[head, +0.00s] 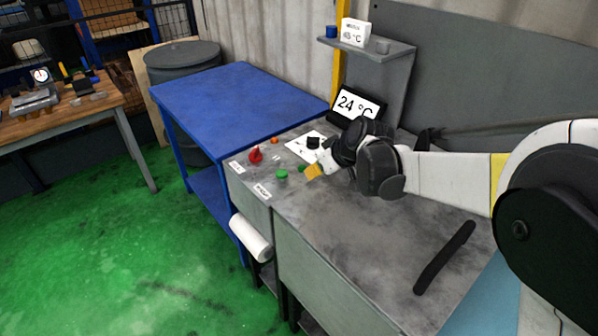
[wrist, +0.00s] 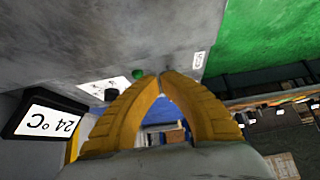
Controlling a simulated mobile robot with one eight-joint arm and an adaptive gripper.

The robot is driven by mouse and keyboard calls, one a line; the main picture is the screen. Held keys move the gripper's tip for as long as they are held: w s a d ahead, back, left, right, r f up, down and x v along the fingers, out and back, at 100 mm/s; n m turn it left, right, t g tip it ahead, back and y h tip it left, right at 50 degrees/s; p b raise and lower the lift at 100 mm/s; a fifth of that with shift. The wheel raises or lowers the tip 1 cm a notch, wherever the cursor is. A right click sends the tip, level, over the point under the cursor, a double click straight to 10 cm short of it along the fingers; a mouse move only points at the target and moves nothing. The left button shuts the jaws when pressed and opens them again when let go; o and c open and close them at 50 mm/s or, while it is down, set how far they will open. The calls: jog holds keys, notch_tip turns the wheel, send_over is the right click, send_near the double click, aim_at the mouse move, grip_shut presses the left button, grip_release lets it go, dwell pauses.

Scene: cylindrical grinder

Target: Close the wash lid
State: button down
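The grey flat top (head: 350,235) with a black bar handle (head: 445,258) lies in the right part of the head view. It may be the wash lid, but I cannot tell its hinge or whether it is open. My gripper (head: 313,172) is over the grey bench near the control knobs, well apart from the black handle. In the wrist view its yellow fingers (wrist: 161,76) meet at the tips with nothing between them. My arm hides part of the bench behind it.
A red knob (head: 256,155) and a green button (head: 282,175) sit on the bench beside labels. A 24 °C display (head: 357,103) stands behind my gripper. A blue table (head: 240,98) adjoins the bench. Green floor (head: 130,250) is clear at left.

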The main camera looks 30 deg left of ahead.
aim_at(292, 185)
jog(key=shift+s+a+f, duration=0.1)
jog(key=shift+a+f, duration=0.3)
jog(key=shift+a, duration=0.2)
jog(key=shift+a+f, duration=0.2)
jog(key=shift+f, duration=0.1)
jog(key=b+x, duration=0.3)
jog(key=x, duration=0.6)
jog(key=shift+r, duration=0.1)
jog(key=shift+d, duration=0.1)
